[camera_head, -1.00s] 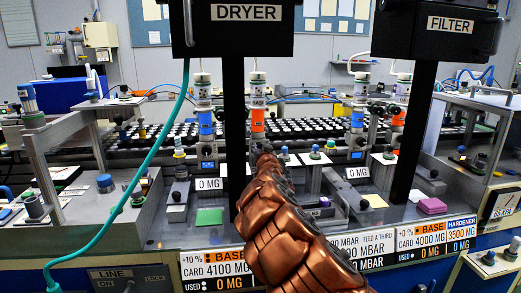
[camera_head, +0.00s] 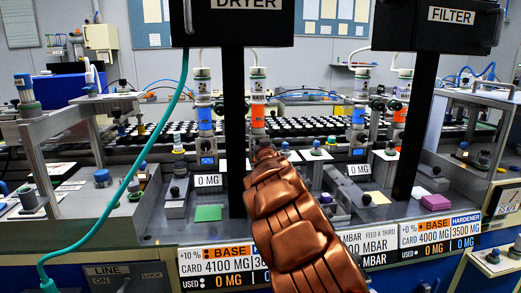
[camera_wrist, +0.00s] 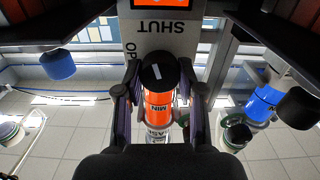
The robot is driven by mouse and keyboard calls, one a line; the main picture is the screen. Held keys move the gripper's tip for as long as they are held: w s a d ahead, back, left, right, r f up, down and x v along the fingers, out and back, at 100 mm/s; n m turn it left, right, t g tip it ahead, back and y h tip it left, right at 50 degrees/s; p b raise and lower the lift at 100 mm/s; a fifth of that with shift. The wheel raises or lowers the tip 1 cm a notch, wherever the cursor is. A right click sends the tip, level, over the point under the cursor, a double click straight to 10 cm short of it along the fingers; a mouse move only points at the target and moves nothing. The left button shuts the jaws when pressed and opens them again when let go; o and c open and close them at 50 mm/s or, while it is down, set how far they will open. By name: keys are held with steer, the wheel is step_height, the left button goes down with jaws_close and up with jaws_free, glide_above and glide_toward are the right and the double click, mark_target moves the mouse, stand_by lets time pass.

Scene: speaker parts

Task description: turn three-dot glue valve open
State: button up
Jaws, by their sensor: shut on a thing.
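In the wrist view my gripper (camera_wrist: 160,82) has its two fingers on either side of a black round knob (camera_wrist: 152,64) with a white mark, and it is shut on it. The knob sits by an orange-banded cylinder (camera_wrist: 158,104) with upside-down lettering. A grey plate (camera_wrist: 165,42) next to it reads SHUT, with OP partly showing beside it. In the head view the orange cylinder (camera_head: 257,116) labelled BASE stands behind my gripper (camera_head: 264,150), whose fingers and the knob are hidden by my copper-coloured arm. I cannot make out any dots on the valve.
A blue-banded cylinder (camera_head: 204,119) stands close to the left. A dark post under the DRYER box (camera_head: 243,14) rises just left of my arm. A FILTER box (camera_head: 437,28) hangs at right. A teal hose (camera_head: 155,145) curves at left.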

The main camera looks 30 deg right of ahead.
steer(key=shift+a+n+b, duration=0.1)
steer(key=shift+n+b, duration=4.25)
steer(key=shift+n, duration=2.95)
steer(key=o, duration=1.1)
steer(key=shift+o, duration=0.2)
steer(key=v, duration=1.2)
